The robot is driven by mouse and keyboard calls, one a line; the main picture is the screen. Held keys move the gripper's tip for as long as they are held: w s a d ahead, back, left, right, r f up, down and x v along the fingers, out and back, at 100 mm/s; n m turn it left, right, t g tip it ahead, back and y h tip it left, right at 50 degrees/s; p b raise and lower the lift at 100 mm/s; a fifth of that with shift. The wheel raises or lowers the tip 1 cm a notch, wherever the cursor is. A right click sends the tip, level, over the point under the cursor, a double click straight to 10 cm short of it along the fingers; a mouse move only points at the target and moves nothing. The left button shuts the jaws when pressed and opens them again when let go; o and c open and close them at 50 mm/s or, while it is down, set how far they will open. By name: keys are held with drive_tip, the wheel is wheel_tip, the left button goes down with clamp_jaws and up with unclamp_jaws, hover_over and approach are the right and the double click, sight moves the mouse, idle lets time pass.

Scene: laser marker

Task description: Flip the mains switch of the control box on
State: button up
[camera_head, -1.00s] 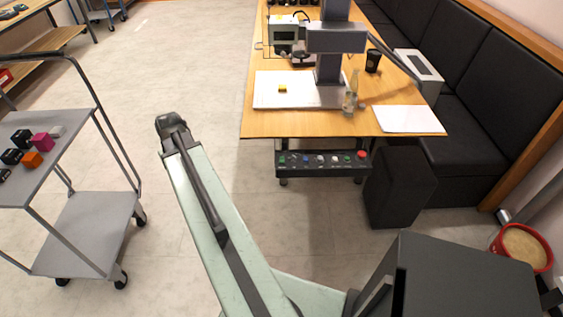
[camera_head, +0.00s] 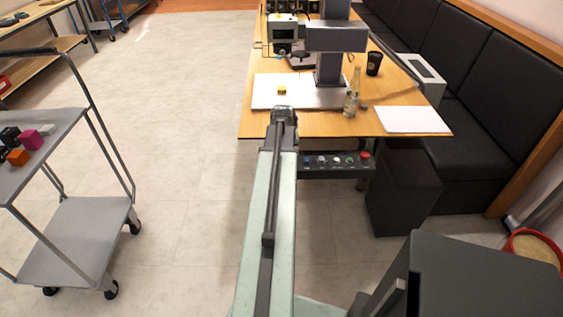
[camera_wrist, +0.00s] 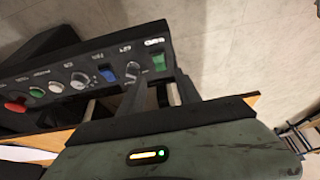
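The black control box (camera_head: 335,172) hangs under the front edge of the table. My arm hides its left end in the head view. In the wrist view the box (camera_wrist: 95,72) shows a green rocker switch (camera_wrist: 158,62) at its right end, then a knob, a blue rocker (camera_wrist: 106,70), more knobs and a red button (camera_wrist: 15,104). The labels are too small to read surely, and I cannot tell whether the green rocker is on or off. My gripper (camera_wrist: 160,85) is just in front of the box's green-rocker end, its two dark fingers apart with nothing between them.
The wooden table (camera_head: 390,95) carries the marking machine (camera_head: 335,55), a glass bottle (camera_head: 352,95), a dark cup (camera_head: 374,63) and a white sheet (camera_head: 412,120). A black stool (camera_head: 402,195) stands right of the box. A grey trolley (camera_head: 80,235) with blocks stands left. Floor between is clear.

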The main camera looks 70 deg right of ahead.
drive_tip(key=b+x, duration=0.2)
drive_tip(key=x, duration=0.2)
drive_tip(key=shift+f+b, duration=0.2)
drive_tip(key=shift+b, duration=0.2)
drive_tip(key=shift+r, duration=0.15)
drive_tip(key=shift+c, duration=0.3)
clamp_jaws()
drive_tip(key=shift+w+d+r+g+y+p, duration=0.2)
drive_tip(key=shift+d+g+y+p, duration=0.1)
drive_tip(key=shift+d+y+p, duration=0.35)
drive_tip(key=shift+f+y, duration=0.25)
drive_tip(key=shift+y, duration=0.4)
drive_tip(key=shift+g+y, duration=0.4)
drive_tip(key=shift+a+f, duration=0.1)
drive_tip(key=shift+s, duration=0.1)
